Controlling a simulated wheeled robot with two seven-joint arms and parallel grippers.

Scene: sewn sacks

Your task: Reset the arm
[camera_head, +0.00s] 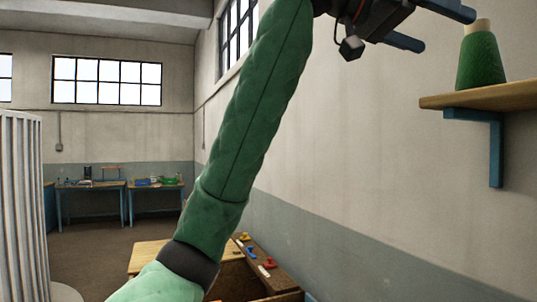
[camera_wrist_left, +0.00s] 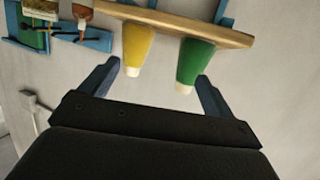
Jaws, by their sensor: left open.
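My left arm wears a green padded sleeve and rises from the bottom of the head view to the top. Its gripper (camera_head: 446,31) is high up near the wall shelf, with its blue fingers apart and nothing between them. A green cone (camera_head: 481,62) with a pale top stands on the shelf, just right of the fingers. In the left wrist view the open fingers (camera_wrist_left: 158,72) point towards the shelf, which appears upside down with the green cone (camera_wrist_left: 196,60) and a yellow cone (camera_wrist_left: 136,45) on it. I see no contact with either cone. My right gripper is out of view.
The wooden shelf (camera_head: 490,96) sits on a blue bracket (camera_head: 496,150) on the right wall. Below the arm is a wooden bench (camera_head: 150,254) with small coloured items. A white ribbed panel (camera_head: 22,200) stands at left. Blue tables (camera_head: 90,186) stand far back beyond open floor.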

